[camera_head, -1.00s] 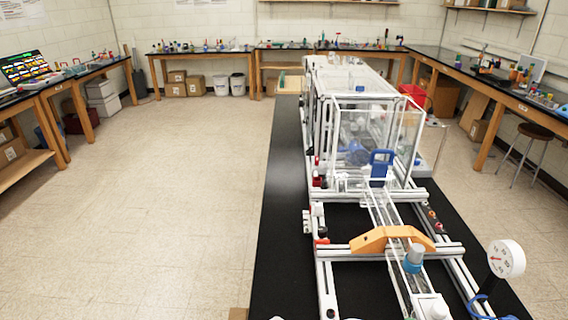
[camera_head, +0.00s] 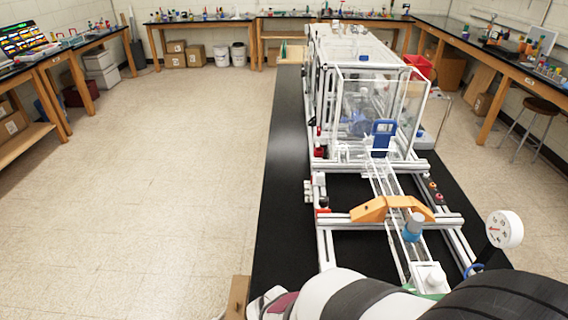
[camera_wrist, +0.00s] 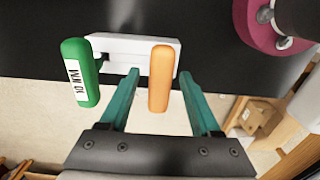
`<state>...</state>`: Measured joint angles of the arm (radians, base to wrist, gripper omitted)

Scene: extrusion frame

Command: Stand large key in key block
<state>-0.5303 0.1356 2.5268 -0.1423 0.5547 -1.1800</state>
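In the wrist view, a white block (camera_wrist: 135,50) lies on a black surface. An orange handle-like piece (camera_wrist: 159,85) and a green one (camera_wrist: 80,72) with a white label stand in front of it. I cannot tell which is the large key, nor whether either is seated in the block; the block has a dark opening beside the green piece. My gripper (camera_wrist: 159,74) is open, its two teal fingers either side of the orange piece with gaps on both sides. In the head view my gripper and these pieces cannot be made out.
A black bench (camera_head: 282,170) carries an aluminium extrusion frame with clear panels (camera_head: 352,100). An orange arched handle (camera_head: 369,210) and a round dial (camera_head: 503,229) are on its near part. In the wrist view a maroon round part (camera_wrist: 262,28) is at top right, with a box (camera_wrist: 258,115) below.

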